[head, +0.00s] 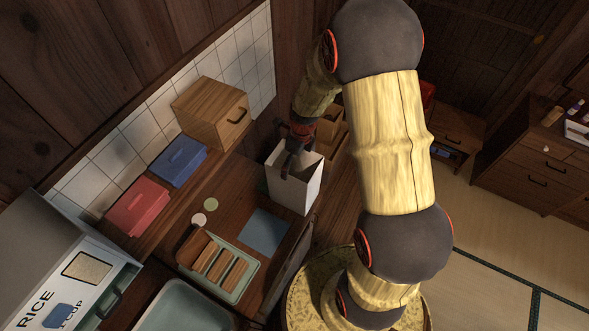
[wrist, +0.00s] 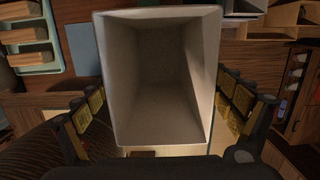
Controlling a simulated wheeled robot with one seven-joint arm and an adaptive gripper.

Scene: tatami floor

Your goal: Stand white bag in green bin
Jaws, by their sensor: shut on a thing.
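The white bag (head: 296,190) is upright and open-topped, at the right end of the counter in the head view. My gripper (head: 293,165) is at its top, shut on it. In the wrist view the bag (wrist: 108,70) fills the middle, its mouth facing the camera and its inside empty. The fingers show on both sides of it. I cannot tell whether its base touches the counter. I cannot make out a green bin for certain in either view.
A pale green tray (head: 217,292) with wooden blocks, a blue mat (head: 264,232) and a pale basin (head: 160,312) are on the counter. Tatami floor (head: 490,270) is clear at right.

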